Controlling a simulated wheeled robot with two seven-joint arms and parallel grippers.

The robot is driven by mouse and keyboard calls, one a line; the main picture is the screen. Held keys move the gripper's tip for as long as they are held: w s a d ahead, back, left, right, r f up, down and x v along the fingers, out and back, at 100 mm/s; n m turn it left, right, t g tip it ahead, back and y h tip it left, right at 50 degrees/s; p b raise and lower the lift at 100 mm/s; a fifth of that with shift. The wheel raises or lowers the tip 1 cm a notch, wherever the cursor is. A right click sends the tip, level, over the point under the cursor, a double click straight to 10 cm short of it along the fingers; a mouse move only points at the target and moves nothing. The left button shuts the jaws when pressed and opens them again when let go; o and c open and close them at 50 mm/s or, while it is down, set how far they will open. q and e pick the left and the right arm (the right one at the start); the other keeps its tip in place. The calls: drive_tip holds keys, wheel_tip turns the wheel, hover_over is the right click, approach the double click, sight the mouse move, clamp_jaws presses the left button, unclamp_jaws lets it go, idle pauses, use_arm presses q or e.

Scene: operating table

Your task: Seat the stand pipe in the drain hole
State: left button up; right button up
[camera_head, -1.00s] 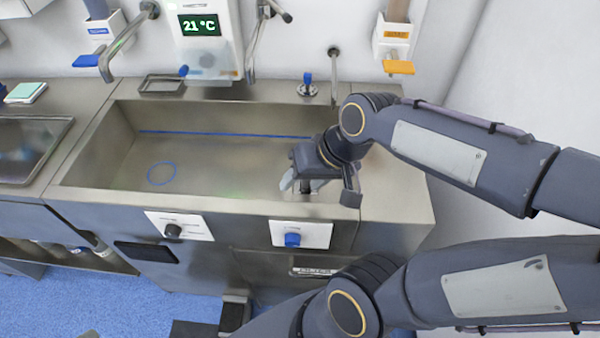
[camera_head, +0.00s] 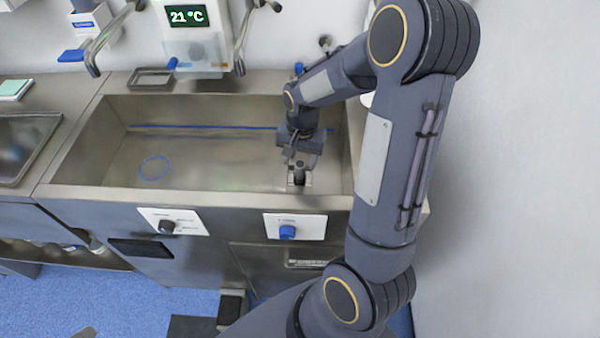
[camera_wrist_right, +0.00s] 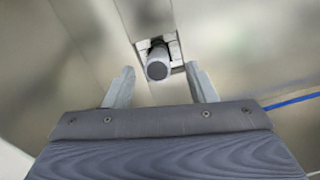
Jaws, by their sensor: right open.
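The stand pipe shows in the right wrist view as a short grey cylinder with a dark round end (camera_wrist_right: 157,70), between pale metal pieces of a fitting (camera_wrist_right: 175,52). In the head view the dark pipe (camera_head: 299,171) stands at the right end of the sink, over a small light square plate (camera_head: 304,183). The drain hole itself is hidden, so I cannot tell how deep the pipe sits. My right gripper (camera_head: 302,158) is open just above and behind the pipe. In the wrist view its two fingers (camera_wrist_right: 160,76) are apart, one each side of the pipe's end, not touching it. My left gripper is not in view.
The steel sink (camera_head: 90,150) has raised walls around the pipe. A blue ring (camera_head: 155,168) marks its floor at left, where there is free room. Taps (camera_head: 110,38) and a temperature panel (camera_head: 188,17) are at the back. A front panel carries a blue knob (camera_head: 287,232).

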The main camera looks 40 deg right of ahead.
wheel_tip(320, 180, down, 4)
drive_tip(key=shift+r, duration=0.25)
clamp_jaws()
wheel_tip(320, 180, up, 10)
drive_tip(key=shift+f, duration=0.2)
drive_tip(key=shift+m+g+y, duration=0.6)
drive_tip(key=shift+g+y, duration=0.2)
drive_tip(key=shift+g, duration=0.1)
drive_tip(key=shift+w+d+f, duration=0.2)
drive_tip(key=shift+w+f, duration=0.05)
drive_tip(key=shift+f, duration=0.6)
drive_tip(key=shift+w+d+f, duration=0.25)
drive_tip(key=shift+w+f, duration=0.05)
drive_tip(key=shift+f, duration=0.6)
drive_tip(key=shift+w+d+f, duration=0.2)
drive_tip(key=shift+w+f, duration=0.05)
drive_tip(key=shift+f, duration=0.6)
